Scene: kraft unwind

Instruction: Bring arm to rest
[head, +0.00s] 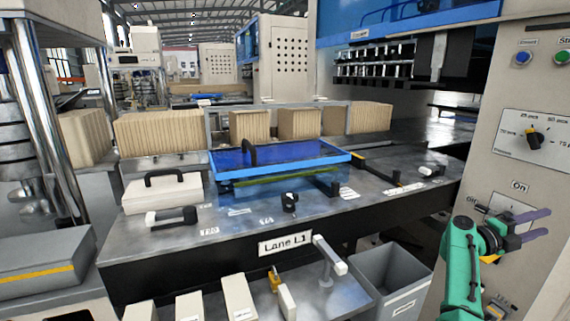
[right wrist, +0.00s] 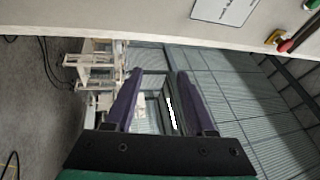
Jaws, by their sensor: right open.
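My right gripper (head: 530,228) is at the lower right of the head view, on a green arm, in front of the grey control panel (head: 545,135). Its two purple fingers are apart with nothing between them. In the right wrist view the fingers of the right gripper (right wrist: 158,88) also stand apart and empty, pointing past the pale panel edge towards open room. My left gripper is not in the head view.
The panel carries a blue button (head: 523,58) and a black selector knob (head: 533,137). The lane table (head: 230,262) has a blue-framed cover (head: 285,175) and kraft stacks (head: 160,132) behind. A grey bin (head: 393,280) stands left of my right arm.

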